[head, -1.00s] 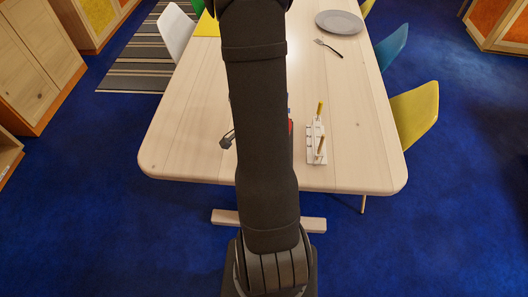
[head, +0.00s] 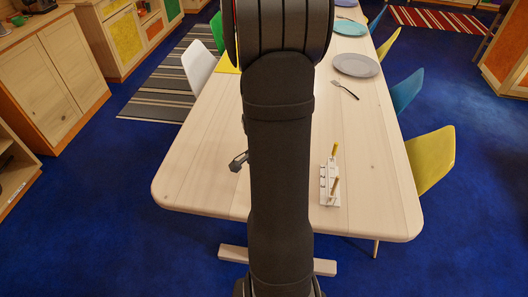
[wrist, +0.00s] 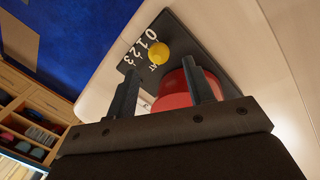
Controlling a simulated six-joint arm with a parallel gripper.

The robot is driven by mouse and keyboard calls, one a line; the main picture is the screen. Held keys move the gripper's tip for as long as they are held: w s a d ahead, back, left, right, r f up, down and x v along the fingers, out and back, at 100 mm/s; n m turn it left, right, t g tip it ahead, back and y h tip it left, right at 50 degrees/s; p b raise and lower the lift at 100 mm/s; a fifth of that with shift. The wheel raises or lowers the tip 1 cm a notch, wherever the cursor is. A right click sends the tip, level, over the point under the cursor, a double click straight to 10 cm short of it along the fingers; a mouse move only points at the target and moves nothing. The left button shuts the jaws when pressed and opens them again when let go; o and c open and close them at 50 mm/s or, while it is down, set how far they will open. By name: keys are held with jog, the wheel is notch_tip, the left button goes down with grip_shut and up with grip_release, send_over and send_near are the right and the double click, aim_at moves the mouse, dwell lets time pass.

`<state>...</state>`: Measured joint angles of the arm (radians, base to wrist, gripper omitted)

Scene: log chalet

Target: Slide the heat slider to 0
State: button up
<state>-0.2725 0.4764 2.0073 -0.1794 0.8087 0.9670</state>
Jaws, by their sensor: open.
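In the wrist view, a dark panel (wrist: 184,35) lies on the pale table, with white figures 0, 1, 2, 3 along one edge. A round yellow knob (wrist: 159,53) sits on it, nearest the 1 and 2 as seen here; its exact setting is hard to tell. My gripper (wrist: 160,66) is open, its two dark fingers apart and pointing towards the panel, with the knob appearing just beyond their tips. A red rounded thing (wrist: 176,98) shows between and behind the fingers.
The wooden table (head: 375,205) holds a small white rack (head: 330,188) with yellow-tipped pegs, right of my arm. A small dark thing (head: 238,162) shows left of my arm. A fork (head: 345,90) and grey plate (head: 356,65) lie farther back. Chairs line the sides.

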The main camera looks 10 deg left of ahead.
notch_tip(320, 180, up, 12)
jog(key=w+a, duration=0.1)
jog(key=a, duration=0.1)
jog(key=shift+w, duration=0.1)
dwell(0.4)
jog(key=d+f, duration=0.1)
jog(key=f, duration=0.4)
jog(key=s+d+f, duration=0.1)
jog(key=f, duration=0.5)
jog(key=d+f, duration=0.1)
jog(key=f, duration=0.5)
jog(key=shift+s, duration=0.4)
jog(key=shift+o, duration=0.2)
